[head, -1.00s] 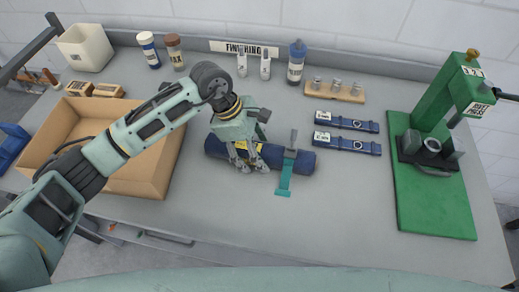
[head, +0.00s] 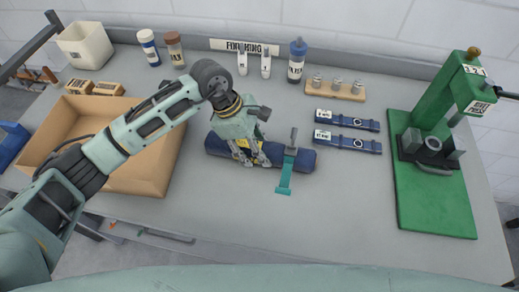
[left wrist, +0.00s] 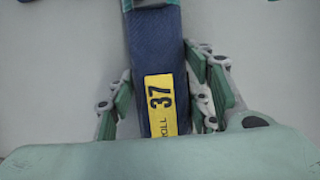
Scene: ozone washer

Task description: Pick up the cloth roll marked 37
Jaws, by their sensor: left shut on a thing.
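The cloth roll marked 37 is a dark blue roll (head: 303,159) lying on the grey bench in the head view, with a teal strap (head: 285,178) around it. In the left wrist view the roll (left wrist: 155,50) runs up from between the fingers, and its yellow label (left wrist: 161,104) reads 37. My left gripper (head: 252,160) is over the roll left of its middle, with a finger on each side; it also shows in the left wrist view (left wrist: 160,115). It is shut on the roll. My right gripper is not in view.
An open cardboard box (head: 150,180) stands left of the roll. Two flat blue pieces (head: 347,121) lie at right, near a green press (head: 436,200). Bottles (head: 297,62) and a wooden rack (head: 335,90) stand at the back. The bench front is clear.

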